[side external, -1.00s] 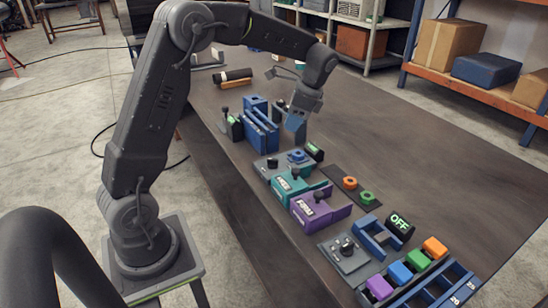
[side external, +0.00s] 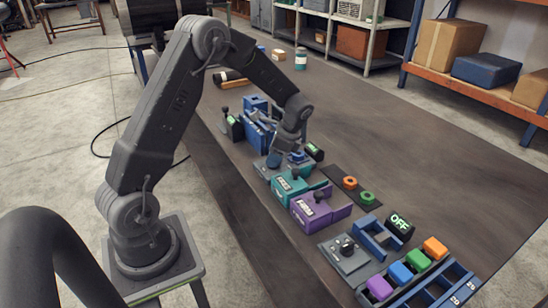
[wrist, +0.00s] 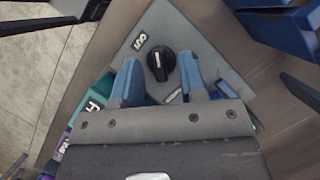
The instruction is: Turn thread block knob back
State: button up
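A grey block (wrist: 190,38) with a black round knob (wrist: 158,65) is centred in the wrist view. The knob has a white pointer line, and a small dark label with white writing sits to its upper left. I cannot tell for sure that this is the thread block. My gripper (wrist: 160,78) is open, its two blue fingers on either side of the knob with gaps between. In the side view my gripper (side external: 285,159) is low over the grey block (side external: 265,170), and it hides the knob there.
A teal block (side external: 291,187) and a purple block (side external: 312,212) stand just in front. A tall blue holder (side external: 257,132) stands close behind. An orange nut (side external: 350,182) and a green nut (side external: 367,198) lie on a dark strip to the right.

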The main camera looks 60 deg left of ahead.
jog(key=shift+s+a+f, duration=0.1)
jog(key=shift+f, duration=0.2)
jog(key=shift+c, duration=0.4)
grip_shut()
jog(key=n, duration=0.2)
jog(key=n+h, duration=0.1)
jog(key=n, duration=0.1)
jog(key=shift+a+f+g+h, duration=0.1)
jog(key=shift+g+h, duration=0.2)
jog(key=shift+g, duration=0.1)
jog(key=shift+n+h, duration=0.7)
jog(key=shift+n, duration=1.3)
jog(key=shift+o, duration=0.4)
grip_release()
